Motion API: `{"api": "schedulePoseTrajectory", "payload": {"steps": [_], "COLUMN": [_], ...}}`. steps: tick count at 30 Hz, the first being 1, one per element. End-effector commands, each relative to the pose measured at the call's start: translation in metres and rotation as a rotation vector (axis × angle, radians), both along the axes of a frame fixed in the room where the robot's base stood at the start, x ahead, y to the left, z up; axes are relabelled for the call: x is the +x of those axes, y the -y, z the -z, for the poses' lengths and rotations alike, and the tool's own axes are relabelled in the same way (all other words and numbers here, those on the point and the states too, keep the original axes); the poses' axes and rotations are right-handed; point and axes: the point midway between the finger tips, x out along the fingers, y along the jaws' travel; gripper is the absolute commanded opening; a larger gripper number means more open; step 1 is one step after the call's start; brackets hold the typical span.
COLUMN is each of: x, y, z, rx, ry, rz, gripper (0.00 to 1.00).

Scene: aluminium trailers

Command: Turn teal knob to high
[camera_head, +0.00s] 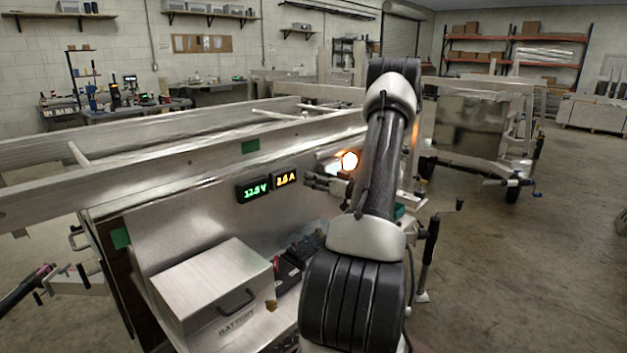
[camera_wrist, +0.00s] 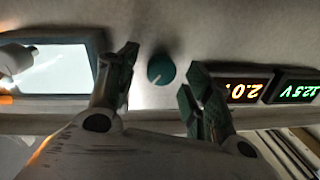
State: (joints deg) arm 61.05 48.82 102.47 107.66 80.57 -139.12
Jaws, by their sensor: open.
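The teal knob (camera_wrist: 161,69) is round, on the pale panel in the wrist view, with a short white pointer mark toward the picture's lower left. My gripper (camera_wrist: 161,60) is open, with one finger on each side of the knob and a visible gap on both sides. I cannot tell how far the fingertips are from the panel. In the head view my gripper (camera_head: 325,184) is at the panel, right of the displays, and I cannot make out the knob there. No scale marks for high or low are legible.
A green voltage display (camera_head: 253,189) and an amber current display (camera_head: 286,178) sit beside the knob's area. A bright screen (camera_wrist: 58,68) is on the knob's other side. A glowing lamp (camera_head: 349,160) is near my wrist. A metal battery box (camera_head: 212,285) stands below the panel.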

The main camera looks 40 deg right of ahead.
Motion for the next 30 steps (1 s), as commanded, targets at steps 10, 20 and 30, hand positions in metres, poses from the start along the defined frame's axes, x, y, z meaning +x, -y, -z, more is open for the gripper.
{"api": "schedulePoseTrajectory", "payload": {"steps": [10, 20, 30], "x": [0.0127, 0.0125, 0.0124], "y": [-0.0023, -0.0025, -0.0025], "z": [-0.0002, -0.0001, 0.0001], "rx": [0.002, 0.002, 0.04], "ry": [0.0, 0.0, -0.003], "rz": [0.0, -0.001, -0.001], "gripper": [0.51, 0.05, 0.05]}}
